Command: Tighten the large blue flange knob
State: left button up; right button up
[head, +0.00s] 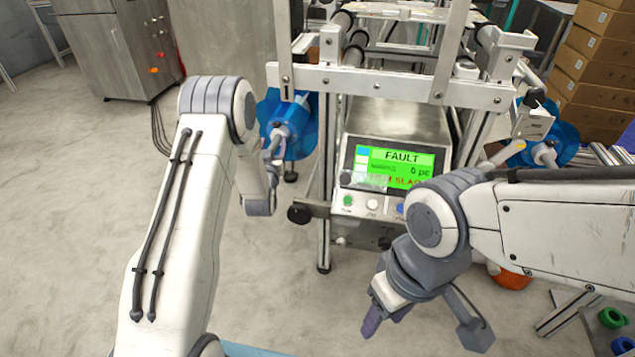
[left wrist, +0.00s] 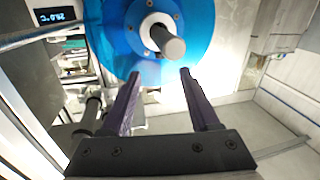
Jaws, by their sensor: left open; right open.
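A large blue flange (head: 303,137) with a metal hub stands at the left side of the machine. The left wrist view shows the blue disc (left wrist: 113,35) with its bolted hub and a grey round shaft end (left wrist: 170,45) sticking out toward the camera. My left gripper (left wrist: 160,74) is open and empty, its two purple fingers pointing at the lower part of the disc, below the shaft end. In the head view it is mostly hidden by my left arm. My right gripper (head: 385,316) hangs in front of the machine at the lower right, open and away from the flange.
The machine's panel (head: 395,165) reads "FAULT" on green, with red text partly unreadable. A second blue flange (head: 567,145) is at the machine's right side. A black knob (head: 299,214) sticks out at the lower left. Cardboard boxes (head: 595,65) stand behind. The left floor is clear.

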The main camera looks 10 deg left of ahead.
pick_arm(q)
jog(key=s+d+r+m+g+h+p, duration=0.1)
jog(key=s+d+r+m+g+h, duration=0.1)
jog(key=s+d+g, duration=0.3)
jog(key=s+d+r+m+g+h+p, duration=0.1)
jog(key=s+d+r+m+g+h, duration=0.1)
jog(key=s+d+g, duration=0.4)
jog(key=s+d, duration=0.5)
jog(key=s, duration=0.4)
jog(key=shift+s+d+r+h, duration=0.25)
jog(key=shift+s+h, duration=0.05)
